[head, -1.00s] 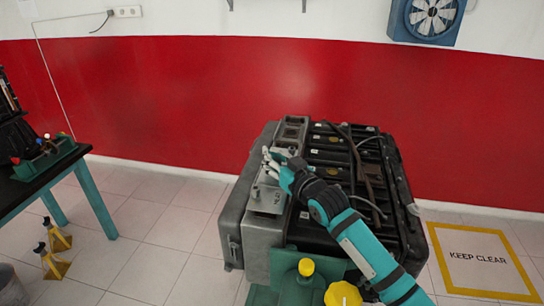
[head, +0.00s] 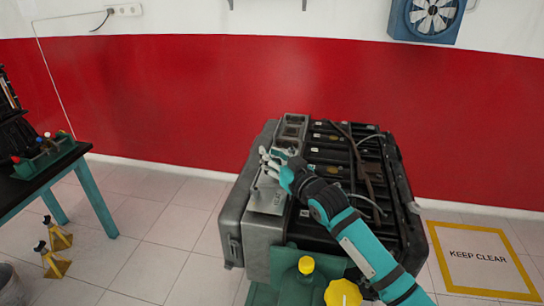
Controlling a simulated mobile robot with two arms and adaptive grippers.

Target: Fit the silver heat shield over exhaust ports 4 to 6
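The engine (head: 325,205) is a large dark block with a grey left side, standing on a green stand. A silver-grey plate that looks like the heat shield (head: 267,198) lies along the upper left side of the engine. My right gripper (head: 265,161) reaches from the lower right across the engine top, with its pale fingers at the far end of this plate. The fingers and plate overlap in the picture, so I cannot tell whether they grip it. The exhaust ports are not clearly visible. My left gripper is not in view.
A dark workbench with teal legs (head: 95,195) carries a green tray (head: 45,158) at the left. Yellow stands (head: 60,238) are on the floor beside it. A KEEP CLEAR floor marking (head: 478,256) lies at the right.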

